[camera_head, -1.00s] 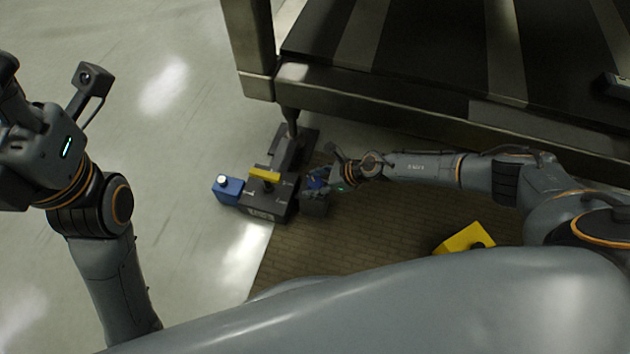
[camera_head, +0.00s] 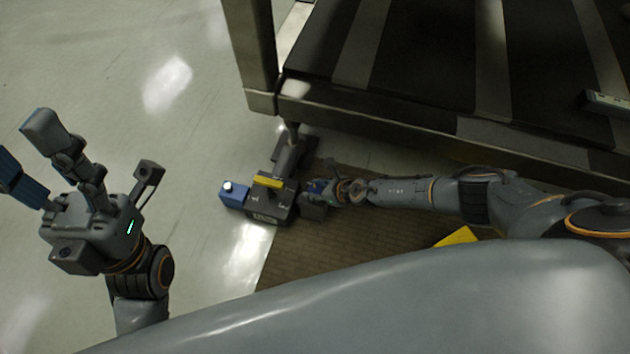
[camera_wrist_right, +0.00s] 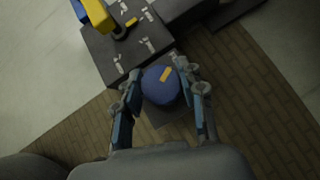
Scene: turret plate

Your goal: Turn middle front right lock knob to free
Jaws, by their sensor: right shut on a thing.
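A round blue knob (camera_wrist_right: 160,86) with a yellow mark sits on the right side of a dark lock box (camera_head: 268,208). My right gripper (camera_wrist_right: 158,78) is shut on this knob, with its fingers on either side of it in the right wrist view. In the head view my right gripper (camera_head: 320,189) meets the right side of the box and mostly hides the knob. The box carries a yellow lever (camera_head: 267,183) on top and a blue block (camera_head: 234,195) at its left. My left gripper (camera_head: 22,146) is open and empty, with spread fingers, over the floor at far left.
The box stands by a leg of a large dark platform (camera_head: 360,108), whose edge runs just beyond my right arm. A brown brick-patterned mat (camera_head: 330,240) lies beneath. A yellow object (camera_head: 458,237) shows near my right arm. The pale floor (camera_head: 120,60) at left is clear.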

